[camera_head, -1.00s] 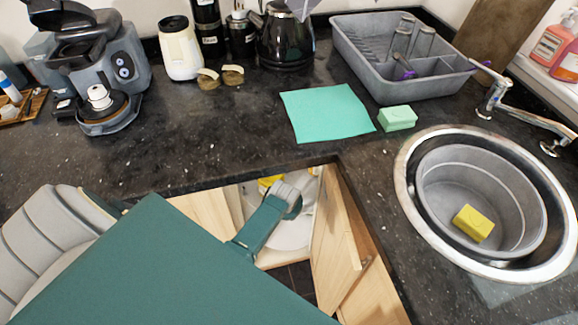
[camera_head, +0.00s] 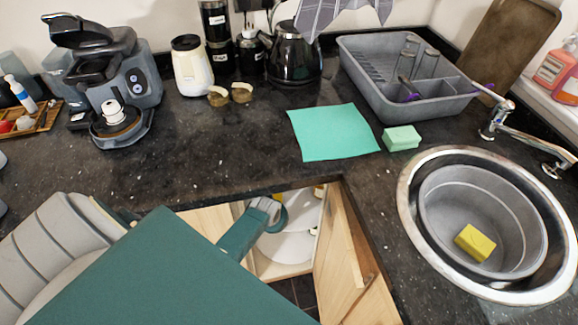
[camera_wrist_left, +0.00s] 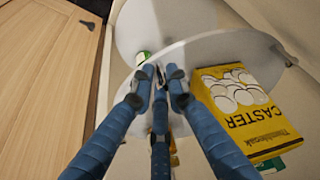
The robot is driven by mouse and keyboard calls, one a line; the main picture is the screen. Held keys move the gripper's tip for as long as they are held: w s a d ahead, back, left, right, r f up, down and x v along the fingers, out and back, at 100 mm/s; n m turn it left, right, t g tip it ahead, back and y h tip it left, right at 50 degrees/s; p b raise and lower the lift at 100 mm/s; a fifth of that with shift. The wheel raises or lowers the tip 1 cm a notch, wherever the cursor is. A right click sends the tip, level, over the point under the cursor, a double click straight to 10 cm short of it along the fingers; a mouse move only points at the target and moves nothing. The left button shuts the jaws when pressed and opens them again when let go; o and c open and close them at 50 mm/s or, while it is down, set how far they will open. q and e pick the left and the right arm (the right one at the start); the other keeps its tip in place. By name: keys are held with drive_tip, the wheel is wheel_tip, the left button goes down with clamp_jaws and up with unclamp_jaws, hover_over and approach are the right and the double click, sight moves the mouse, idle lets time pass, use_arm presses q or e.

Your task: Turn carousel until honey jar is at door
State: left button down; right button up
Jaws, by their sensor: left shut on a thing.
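The carousel is a white round shelf unit (camera_head: 290,247) inside the open corner cupboard. Its pale tiers also show in the left wrist view (camera_wrist_left: 235,52). My left gripper (camera_head: 272,208) reaches down into the cupboard. In the left wrist view its blue fingers (camera_wrist_left: 160,74) are closed together at the edge of a pale tier. A yellow "CASTER" box (camera_wrist_left: 240,108) stands on the carousel right of the fingers. A small green-topped item (camera_wrist_left: 143,57) sits just behind the fingertips. I cannot make out the honey jar. My right gripper is not in view.
The wooden cupboard door (camera_head: 342,255) stands open to the right of the opening. The dark worktop (camera_head: 220,150) edge borders the opening at the back. A round sink (camera_head: 480,215) with a yellow sponge (camera_head: 475,243) lies to the right.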

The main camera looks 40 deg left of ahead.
use_arm(q)
drive_tip(key=c, duration=1.8)
unclamp_jaws()
drive_tip(key=s+d+r, duration=0.1)
drive_tip(key=s+d, duration=0.3)
drive_tip(key=s, duration=0.7)
drive_tip(key=shift+s, duration=0.35)
